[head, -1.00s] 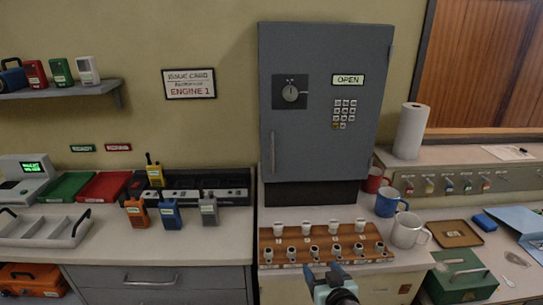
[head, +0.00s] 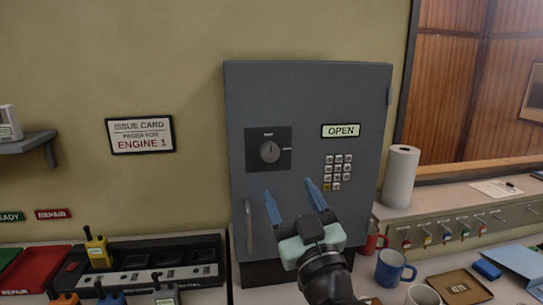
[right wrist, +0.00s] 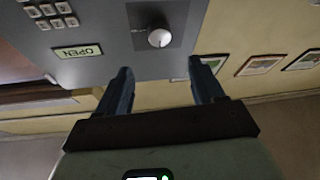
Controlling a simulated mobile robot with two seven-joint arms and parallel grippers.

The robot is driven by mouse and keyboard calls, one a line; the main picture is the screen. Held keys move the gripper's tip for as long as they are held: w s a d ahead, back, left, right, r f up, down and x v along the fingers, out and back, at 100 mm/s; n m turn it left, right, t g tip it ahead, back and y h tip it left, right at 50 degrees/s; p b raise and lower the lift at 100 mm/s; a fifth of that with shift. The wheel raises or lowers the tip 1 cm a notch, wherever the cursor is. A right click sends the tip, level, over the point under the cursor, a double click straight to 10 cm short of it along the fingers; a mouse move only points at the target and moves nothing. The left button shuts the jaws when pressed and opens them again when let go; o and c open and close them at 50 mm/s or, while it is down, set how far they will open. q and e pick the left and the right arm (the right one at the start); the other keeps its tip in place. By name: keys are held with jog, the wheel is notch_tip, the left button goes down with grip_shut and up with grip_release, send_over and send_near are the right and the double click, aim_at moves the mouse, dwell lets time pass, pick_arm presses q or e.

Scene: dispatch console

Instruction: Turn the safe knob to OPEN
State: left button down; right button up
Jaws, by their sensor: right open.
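The grey safe (head: 300,95) stands against the wall with its door shut. Its round knob (head: 270,152) sits on a dark square plate at the upper left of the door. The knob also shows in the right wrist view (right wrist: 160,38), beyond my fingertips. A label reading OPEN (head: 341,131) is to the right of the knob, above a keypad (head: 337,172). My right gripper (head: 293,188) is open and empty, with blue fingers pointing up, below and to the right of the knob and apart from it. My left gripper is not in view.
The safe's vertical handle (head: 249,228) is at the lower left of the door. Mugs, such as the blue mug (head: 393,268), stand to the right of my right arm. A paper towel roll (head: 400,176) stands right of the safe.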

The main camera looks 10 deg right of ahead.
aim_at(271, 154)
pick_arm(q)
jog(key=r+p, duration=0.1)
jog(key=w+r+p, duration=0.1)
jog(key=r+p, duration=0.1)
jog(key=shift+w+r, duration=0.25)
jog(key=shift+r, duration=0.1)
pick_arm(e)
jog(key=x, duration=1)
jog(key=shift+w, duration=0.25)
jog(key=c, duration=1)
